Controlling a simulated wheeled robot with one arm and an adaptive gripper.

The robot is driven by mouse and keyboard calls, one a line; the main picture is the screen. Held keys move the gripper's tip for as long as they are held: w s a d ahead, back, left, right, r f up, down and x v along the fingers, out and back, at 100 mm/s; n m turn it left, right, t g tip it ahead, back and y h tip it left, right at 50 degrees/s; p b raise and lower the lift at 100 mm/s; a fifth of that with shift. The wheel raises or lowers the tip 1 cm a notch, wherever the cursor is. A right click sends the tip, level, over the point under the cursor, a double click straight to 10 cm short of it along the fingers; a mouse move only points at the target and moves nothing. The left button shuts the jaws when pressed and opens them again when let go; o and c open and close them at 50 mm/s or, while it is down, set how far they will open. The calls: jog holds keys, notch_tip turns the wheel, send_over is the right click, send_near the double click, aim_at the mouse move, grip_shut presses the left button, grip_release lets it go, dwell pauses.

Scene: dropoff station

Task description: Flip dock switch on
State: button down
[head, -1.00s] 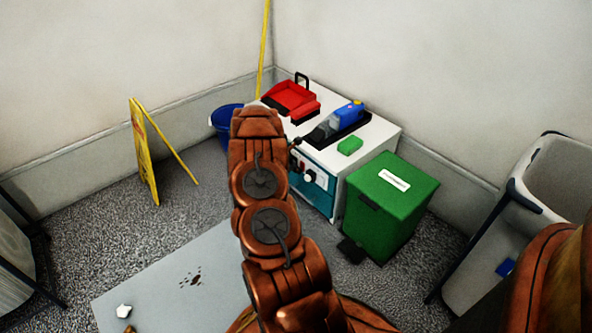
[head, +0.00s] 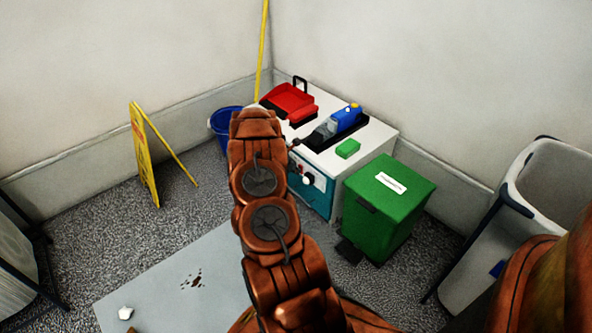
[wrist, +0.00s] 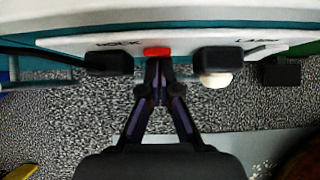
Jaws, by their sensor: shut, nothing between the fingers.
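The white-topped cabinet (head: 372,140) has a teal front with a white control panel (head: 318,180). In the wrist view the panel (wrist: 190,41) carries blurred lettering, seemingly DOCK on the left and LAMP on the right. A red piece (wrist: 157,51) sits between two black blocks, the left block (wrist: 110,63) and the right block (wrist: 222,60). Whether the red piece is the dock switch's lever, and its position, I cannot tell. My gripper (wrist: 158,88) is shut and empty, its tips just below the red piece; contact is unclear. In the head view my arm hides most of the panel.
A yellow floor sign (head: 145,155) stands farther left.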

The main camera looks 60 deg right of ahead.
jog(key=shift+a+r, duration=0.1)
jog(key=shift+r, duration=0.15)
jog(key=a+f+p+v, duration=0.1)
jog(key=p+v, duration=0.1)
jog(key=v, duration=1.1)
jog(key=shift+w+a+f, duration=0.3)
jog(key=shift+a, duration=0.05)
jog(key=w+a+f+g+h, duration=0.1)
jog(key=a+f+h, duration=0.2)
jog(key=f+h, duration=0.2)
jog(key=shift+a+f+g, duration=0.3)
jog(key=shift+f, duration=0.4)
